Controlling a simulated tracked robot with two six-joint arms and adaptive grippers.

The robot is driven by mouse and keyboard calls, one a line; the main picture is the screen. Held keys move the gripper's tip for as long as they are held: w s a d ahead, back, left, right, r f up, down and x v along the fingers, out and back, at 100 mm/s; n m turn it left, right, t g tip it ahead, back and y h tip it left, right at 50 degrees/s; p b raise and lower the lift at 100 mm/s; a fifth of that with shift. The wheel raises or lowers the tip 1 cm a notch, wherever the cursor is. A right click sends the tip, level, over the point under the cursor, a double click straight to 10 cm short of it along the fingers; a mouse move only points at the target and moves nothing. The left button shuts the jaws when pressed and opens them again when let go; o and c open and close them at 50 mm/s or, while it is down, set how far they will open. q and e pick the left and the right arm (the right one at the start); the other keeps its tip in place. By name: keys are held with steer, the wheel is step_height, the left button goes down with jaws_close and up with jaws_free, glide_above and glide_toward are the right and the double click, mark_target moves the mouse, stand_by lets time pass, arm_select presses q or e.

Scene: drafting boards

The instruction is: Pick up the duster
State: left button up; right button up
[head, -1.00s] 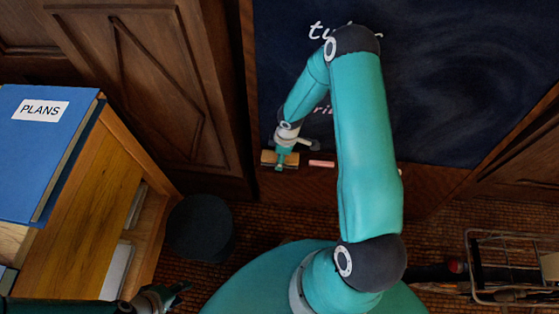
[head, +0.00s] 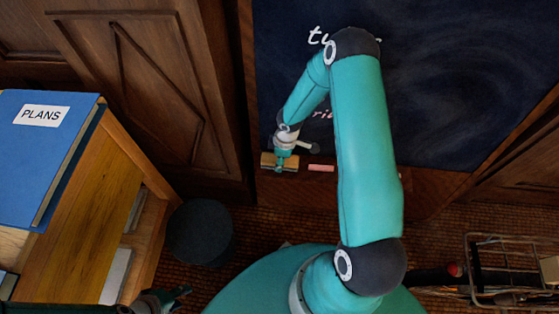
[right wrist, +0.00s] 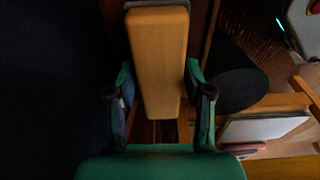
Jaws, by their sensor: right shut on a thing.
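The duster (head: 291,165) is a tan block with a dark edge on the ledge below the blackboard. My right gripper (head: 282,161) reaches down onto it from above. In the right wrist view, the duster (right wrist: 158,50) lies between the two teal fingers of my right gripper (right wrist: 158,80), which are shut on its sides. I cannot tell whether it is clear of the ledge. My left gripper (head: 180,298) is at the bottom left, away from the duster, empty, with its fingers apart.
A pink chalk stick (head: 321,168) lies just right of the duster. The blackboard (head: 440,80) rises behind. A dark round bin or stool (head: 200,232) stands on the floor. A wooden cabinet (head: 85,235) with a blue PLANS book (head: 35,160) is left; a wire basket (head: 500,250) is right.

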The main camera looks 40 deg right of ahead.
step_height(320, 180, up, 19)
steer(key=p, duration=0.5)
steer(key=shift+r+p, duration=0.15)
steer(key=shift+p, duration=0.2)
